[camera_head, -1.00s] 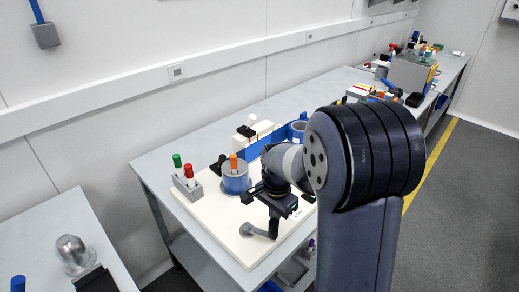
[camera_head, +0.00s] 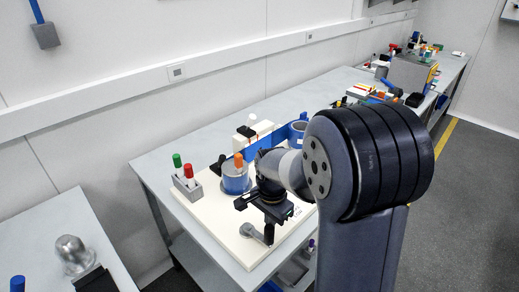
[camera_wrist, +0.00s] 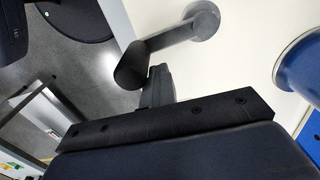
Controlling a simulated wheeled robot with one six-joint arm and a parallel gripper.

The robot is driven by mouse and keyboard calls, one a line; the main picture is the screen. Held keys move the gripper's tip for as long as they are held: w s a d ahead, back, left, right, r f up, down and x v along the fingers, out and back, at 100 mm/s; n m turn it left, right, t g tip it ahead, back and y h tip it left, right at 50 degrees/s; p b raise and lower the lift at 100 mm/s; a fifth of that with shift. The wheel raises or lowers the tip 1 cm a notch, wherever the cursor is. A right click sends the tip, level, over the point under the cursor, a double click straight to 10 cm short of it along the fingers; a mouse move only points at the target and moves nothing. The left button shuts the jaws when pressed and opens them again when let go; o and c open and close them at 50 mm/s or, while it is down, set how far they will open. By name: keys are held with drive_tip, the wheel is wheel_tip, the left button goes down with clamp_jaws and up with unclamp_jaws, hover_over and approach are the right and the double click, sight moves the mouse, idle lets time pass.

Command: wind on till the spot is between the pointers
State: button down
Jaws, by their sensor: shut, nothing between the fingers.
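A grey crank arm with a round hub (camera_head: 247,230) sits on the near edge of the cream board (camera_head: 215,205). In the wrist view the crank arm (camera_wrist: 172,36) runs from its hub to a dark upright handle (camera_wrist: 131,68). My gripper (camera_wrist: 158,84) is shut and empty, its tip close beside the handle; I cannot tell whether they touch. In the head view my gripper (camera_head: 268,234) hangs over the crank. A blue drum (camera_head: 236,183) with an orange-topped piece (camera_head: 238,160) stands behind it. A blue band (camera_head: 258,138) runs near a second blue drum (camera_head: 298,132). I cannot make out the spot or pointers.
A grey holder (camera_head: 187,188) with green and red markers stands at the board's left edge. A white block (camera_head: 250,133) stands behind the drum. A separate table with a metal dome (camera_head: 71,250) is at lower left.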

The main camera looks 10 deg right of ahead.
drive_tip(key=shift+s+a, duration=0.15)
drive_tip(key=shift+s+a, duration=0.35)
drive_tip(key=shift+a, duration=0.35)
drive_tip(key=shift+s+a, duration=0.25)
drive_tip(key=shift+a, duration=0.35)
drive_tip(key=c, duration=1.1)
unclamp_jaws()
